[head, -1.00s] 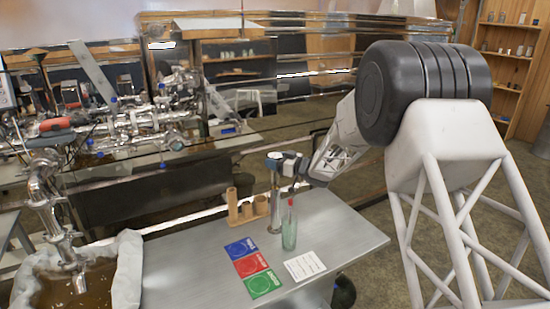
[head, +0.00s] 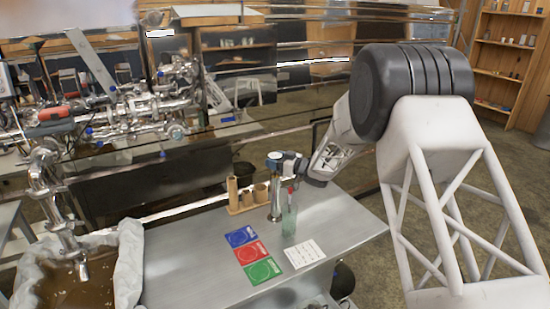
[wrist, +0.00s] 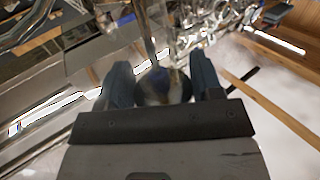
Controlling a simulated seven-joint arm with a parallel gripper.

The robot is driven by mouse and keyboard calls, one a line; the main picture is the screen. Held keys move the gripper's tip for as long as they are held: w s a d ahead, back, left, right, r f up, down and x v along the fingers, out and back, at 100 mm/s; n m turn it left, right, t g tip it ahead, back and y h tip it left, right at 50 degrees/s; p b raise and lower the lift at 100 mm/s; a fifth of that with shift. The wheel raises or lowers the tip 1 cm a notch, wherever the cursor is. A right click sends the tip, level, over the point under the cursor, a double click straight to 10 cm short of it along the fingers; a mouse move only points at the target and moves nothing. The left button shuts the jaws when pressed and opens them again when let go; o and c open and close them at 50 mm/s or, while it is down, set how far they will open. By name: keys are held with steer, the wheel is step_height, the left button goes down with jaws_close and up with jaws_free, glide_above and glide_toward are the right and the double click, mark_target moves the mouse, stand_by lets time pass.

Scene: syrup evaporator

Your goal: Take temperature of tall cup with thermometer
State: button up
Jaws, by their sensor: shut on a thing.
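A tall steel cup (head: 275,203), a narrow cylinder with a wider foot, stands upright on the grey table. My gripper (head: 284,160) is above it, reaching in from the right. It is shut on the thermometer, whose round blue-rimmed head (head: 274,156) sits over the cup. Its stem is hard to tell from the cup, so how deep it reaches is unclear. In the wrist view, the blue-grey fingers (wrist: 163,84) flank the rounded metallic thermometer head (wrist: 160,92).
A greenish clear cylinder (head: 289,222) with a red-topped stick stands close right of the cup. A wooden holder with tubes (head: 246,197) is just left. Blue, red and green cards and a white sheet lie in front. A liquid-filled basin (head: 130,262) is left.

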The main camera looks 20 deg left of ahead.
steer(key=shift+f, duration=1.85)
stand_by(6.2)
